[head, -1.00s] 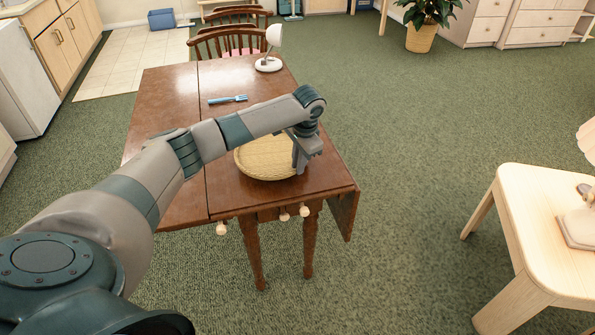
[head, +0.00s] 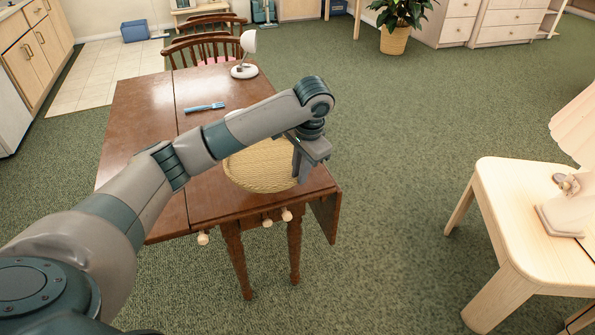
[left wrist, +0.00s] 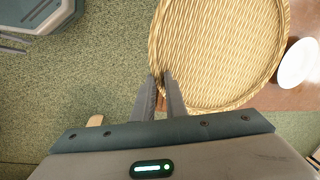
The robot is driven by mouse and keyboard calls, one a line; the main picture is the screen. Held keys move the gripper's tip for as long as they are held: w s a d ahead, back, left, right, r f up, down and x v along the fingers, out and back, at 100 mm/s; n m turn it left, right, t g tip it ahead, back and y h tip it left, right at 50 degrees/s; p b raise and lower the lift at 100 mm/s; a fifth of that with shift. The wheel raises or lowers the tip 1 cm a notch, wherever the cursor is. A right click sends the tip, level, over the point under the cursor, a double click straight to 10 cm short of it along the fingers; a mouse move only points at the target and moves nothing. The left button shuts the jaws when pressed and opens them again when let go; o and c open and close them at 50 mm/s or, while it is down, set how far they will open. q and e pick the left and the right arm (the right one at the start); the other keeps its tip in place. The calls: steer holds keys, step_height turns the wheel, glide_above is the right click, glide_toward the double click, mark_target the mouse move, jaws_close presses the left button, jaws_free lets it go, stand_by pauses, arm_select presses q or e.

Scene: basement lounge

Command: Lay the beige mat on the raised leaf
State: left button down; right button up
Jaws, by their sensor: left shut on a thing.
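The beige mat (head: 258,172) is round and woven with a braided rim. It shows over the near right part of the brown table, with its far edge hidden behind my left arm. My left gripper (head: 299,172) is shut on the mat's right rim; the left wrist view shows the fingers (left wrist: 166,82) pinching the mat's edge (left wrist: 215,50). The mat looks somewhat tilted; its gap to the tabletop cannot be told. The raised leaf (head: 128,150) is level, left of the table's long seam. The right leaf (head: 327,215) hangs down.
Wooden chairs (head: 205,48) are behind. A pale side table (head: 515,205) stands at the right, with open green carpet between.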

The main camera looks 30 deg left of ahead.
arm_select(q)
steer(key=s+d+r+n, duration=0.2)
steer(key=s+d+r, duration=0.2)
steer(key=s+d, duration=0.45)
steer(key=s+d+n, duration=0.2)
steer(key=s+d, duration=0.1)
steer(key=s, duration=0.6)
steer(key=shift+s+f+n+g, duration=0.15)
steer(key=shift+s+n+g, duration=0.05)
steer(key=shift+n+g, duration=0.2)
